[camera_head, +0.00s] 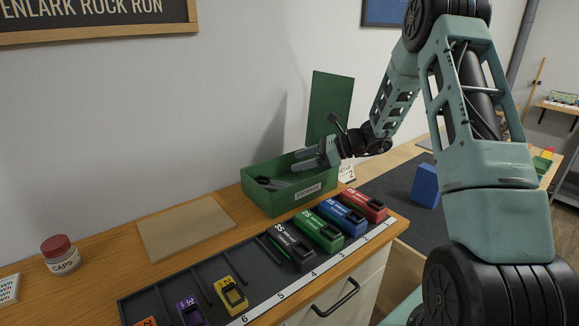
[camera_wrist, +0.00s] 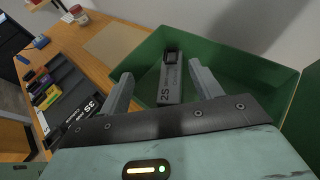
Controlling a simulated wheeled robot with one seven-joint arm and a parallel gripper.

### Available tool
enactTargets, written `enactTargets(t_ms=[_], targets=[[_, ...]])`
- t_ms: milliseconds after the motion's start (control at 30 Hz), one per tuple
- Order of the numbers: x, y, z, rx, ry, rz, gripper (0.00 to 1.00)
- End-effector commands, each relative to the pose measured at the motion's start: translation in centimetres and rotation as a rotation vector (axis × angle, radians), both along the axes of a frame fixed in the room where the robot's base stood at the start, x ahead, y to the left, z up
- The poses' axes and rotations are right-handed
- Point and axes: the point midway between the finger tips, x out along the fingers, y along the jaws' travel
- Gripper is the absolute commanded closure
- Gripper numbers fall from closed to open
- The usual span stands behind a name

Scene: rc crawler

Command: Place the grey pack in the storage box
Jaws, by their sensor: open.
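The grey pack (camera_wrist: 169,84), marked 2S, lies inside the green storage box (camera_wrist: 255,80) in the wrist view. In the head view, a dark grey shape (camera_head: 270,184) shows inside the box, whose front wall (camera_head: 308,194) reads STORAGE. My gripper (camera_head: 299,160) is open over the box in the head view. In the wrist view its fingers are spread on either side of the pack, with gaps on both sides. Whether the pack lies flat on the box floor is hard to tell.
A numbered dark rack (camera_head: 200,275) along the bench front holds black (camera_head: 290,246), green (camera_head: 318,230), blue (camera_head: 342,214), red (camera_head: 363,205), yellow and purple packs. A brown board (camera_head: 185,228) and CAPS jar (camera_head: 61,256) sit at left. The box's raised green lid (camera_head: 330,105) stands behind.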

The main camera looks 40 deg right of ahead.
Motion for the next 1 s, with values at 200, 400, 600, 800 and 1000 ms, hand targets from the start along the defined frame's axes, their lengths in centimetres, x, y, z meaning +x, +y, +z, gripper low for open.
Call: enactTargets(t_ms=[200,400,600,800,1000], targets=[[-2.9,-3.1,1.6,-0.001,-0.002,-0.002,0.36],[-4.3,-4.6,2.5,0.0,-0.001,0.0,0.36],[-4.6,-4.8,2.8,0.0,0.0,0.003,0.36],[-4.7,1.9,3.2,-0.096,-0.008,0.194,0.36],[-10.8,18.6,3.3,-0.421,-0.111,0.806,0.36]])
